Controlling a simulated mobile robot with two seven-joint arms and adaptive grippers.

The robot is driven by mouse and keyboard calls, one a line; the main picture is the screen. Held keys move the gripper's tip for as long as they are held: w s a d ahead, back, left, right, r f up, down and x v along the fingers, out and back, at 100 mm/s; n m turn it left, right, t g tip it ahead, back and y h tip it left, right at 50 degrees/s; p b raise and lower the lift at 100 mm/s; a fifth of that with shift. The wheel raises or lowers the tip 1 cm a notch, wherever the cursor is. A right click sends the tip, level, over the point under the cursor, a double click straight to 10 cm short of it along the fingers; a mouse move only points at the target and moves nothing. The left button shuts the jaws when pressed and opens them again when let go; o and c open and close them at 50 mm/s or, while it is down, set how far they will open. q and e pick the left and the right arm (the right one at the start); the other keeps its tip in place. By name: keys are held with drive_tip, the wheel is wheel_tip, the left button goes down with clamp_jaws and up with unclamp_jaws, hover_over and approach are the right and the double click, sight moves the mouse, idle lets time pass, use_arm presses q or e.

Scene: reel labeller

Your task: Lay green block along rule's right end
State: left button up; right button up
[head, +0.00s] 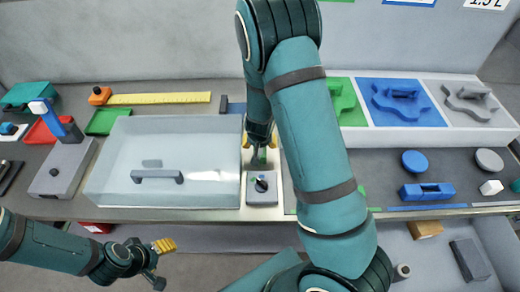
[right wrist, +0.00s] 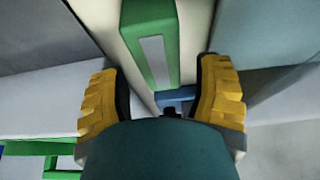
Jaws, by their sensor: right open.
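The yellow rule (head: 160,98) lies along the back of the bench, with an orange block (head: 99,96) at its left end. Its right end is bare of green. A green block (head: 259,157), partly hidden by my right gripper (head: 258,147), is in the middle of the head view. In the right wrist view the green block (right wrist: 150,40) has a pale stripe and stands ahead of the gap between the fingers. My right gripper (right wrist: 158,95) is open, one yellow finger each side. My left gripper (head: 160,255) is low at the front left, away from the rule; its opening is unclear.
A translucent lidded box (head: 105,190) with a grey handle fills the bench front left of my right gripper. A small grey box (head: 262,198) with a dark knob stands just in front. A dark blue-grey piece (head: 234,106) lies right of the rule. Coloured trays (head: 402,120) stand behind right.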

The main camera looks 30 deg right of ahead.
drive_tip(key=b+x, duration=0.1)
drive_tip(key=x, duration=0.3)
drive_tip(key=shift+w+d+f, duration=0.1)
drive_tip(key=shift+d+f, duration=0.05)
drive_tip(key=shift+f, duration=0.05)
drive_tip(key=shift+f, duration=0.25)
idle(0.3)
drive_tip(key=c, duration=1.1)
